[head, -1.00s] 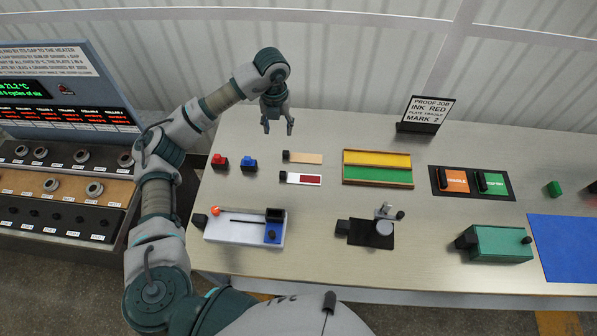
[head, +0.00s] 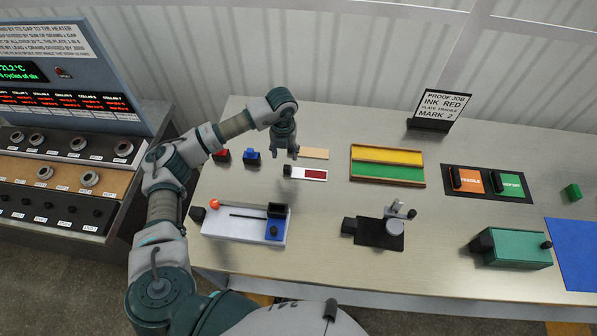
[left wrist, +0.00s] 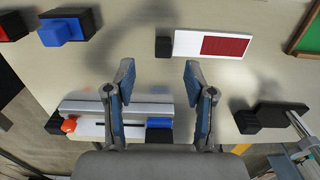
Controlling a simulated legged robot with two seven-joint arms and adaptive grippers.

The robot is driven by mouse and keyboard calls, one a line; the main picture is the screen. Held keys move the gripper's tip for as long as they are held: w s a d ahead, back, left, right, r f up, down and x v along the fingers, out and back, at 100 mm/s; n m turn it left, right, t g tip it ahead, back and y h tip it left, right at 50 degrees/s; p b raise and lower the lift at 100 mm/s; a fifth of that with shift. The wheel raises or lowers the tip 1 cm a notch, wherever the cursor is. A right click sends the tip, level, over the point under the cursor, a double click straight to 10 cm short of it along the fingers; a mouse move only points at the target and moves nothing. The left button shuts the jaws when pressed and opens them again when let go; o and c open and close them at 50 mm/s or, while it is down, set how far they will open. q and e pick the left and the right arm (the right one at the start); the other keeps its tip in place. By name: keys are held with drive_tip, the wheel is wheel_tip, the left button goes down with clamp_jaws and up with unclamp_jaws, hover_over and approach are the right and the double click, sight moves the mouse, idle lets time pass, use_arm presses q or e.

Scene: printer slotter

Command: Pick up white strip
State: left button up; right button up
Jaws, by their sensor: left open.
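The white strip (head: 312,174) lies flat on the table in the head view, with a dark red patch on its right part and a black block (head: 288,171) at its left end. My left gripper (head: 285,154) is open and empty above the table, near the strip's black end. In the left wrist view its two fingers (left wrist: 157,75) are spread apart. My right gripper is not in view.
A tan strip (head: 314,153) lies just behind the white one. Red (head: 222,155) and blue (head: 252,157) blocks sit to the left. A white slotted device (head: 240,234) stands in front. A yellow-green tray (head: 388,183) and a black device (head: 380,234) are to the right.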

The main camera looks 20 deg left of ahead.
sight(287, 167)
use_arm(q)
wheel_tip(287, 167, down, 3)
drive_tip(key=shift+r, duration=0.1)
drive_tip(key=f, duration=0.4)
drive_tip(key=shift+s+d+f, duration=0.2)
drive_tip(key=shift+d+f, duration=0.1)
drive_tip(key=shift+d, duration=0.1)
drive_tip(key=shift+f, duration=0.25)
drive_tip(key=shift+a, duration=0.1)
drive_tip(key=shift+c, duration=0.7)
clamp_jaws()
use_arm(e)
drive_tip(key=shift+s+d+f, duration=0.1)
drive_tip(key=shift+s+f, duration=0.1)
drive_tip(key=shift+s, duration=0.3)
